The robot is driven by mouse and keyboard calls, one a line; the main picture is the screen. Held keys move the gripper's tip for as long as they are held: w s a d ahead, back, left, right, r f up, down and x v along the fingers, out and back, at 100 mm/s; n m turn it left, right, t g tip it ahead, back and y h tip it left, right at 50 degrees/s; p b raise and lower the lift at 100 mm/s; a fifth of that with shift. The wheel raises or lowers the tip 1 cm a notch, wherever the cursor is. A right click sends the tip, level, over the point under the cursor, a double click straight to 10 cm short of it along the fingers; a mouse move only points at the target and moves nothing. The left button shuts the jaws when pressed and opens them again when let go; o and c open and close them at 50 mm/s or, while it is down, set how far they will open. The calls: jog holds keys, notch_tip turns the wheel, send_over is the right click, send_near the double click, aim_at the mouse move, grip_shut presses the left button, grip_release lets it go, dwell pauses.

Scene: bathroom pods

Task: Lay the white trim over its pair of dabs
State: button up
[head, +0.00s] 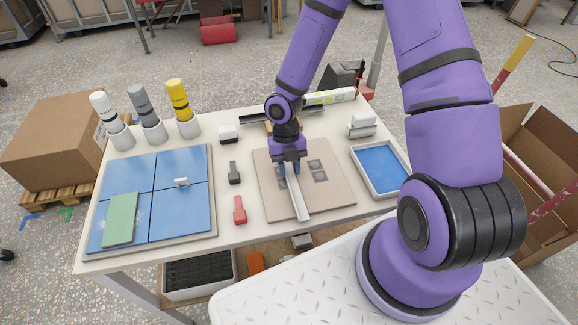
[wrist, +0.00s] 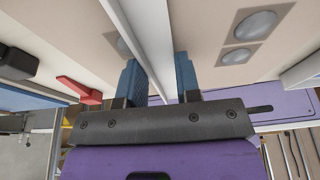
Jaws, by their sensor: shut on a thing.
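My gripper (head: 289,172) is shut on the long white trim (head: 298,198), which sticks out toward the near edge of the beige board (head: 335,197). In the wrist view the trim (wrist: 153,38) runs between the two blue fingers (wrist: 158,80). Two grey dabs on darker squares (head: 318,178) show just right of the trim in the head view. In the wrist view two dabs (wrist: 238,56) lie right of the trim, and another dab (wrist: 123,46) is partly hidden at its left side. I cannot tell whether the trim touches the board.
A white-rimmed blue tray (head: 355,159) stands right of the board. A red-handled tool (head: 239,211) and a dark tool (head: 234,173) lie to its left. Further left is a blue tiled panel (head: 178,210) with a green block (head: 120,219). Several capped tubes (head: 184,118) stand behind it.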

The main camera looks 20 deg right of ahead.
aim_at(289, 173)
jog(key=shift+f, duration=0.15)
jog(key=o, duration=1)
jog(key=o, duration=0.3)
jog(key=shift+r, duration=3.05)
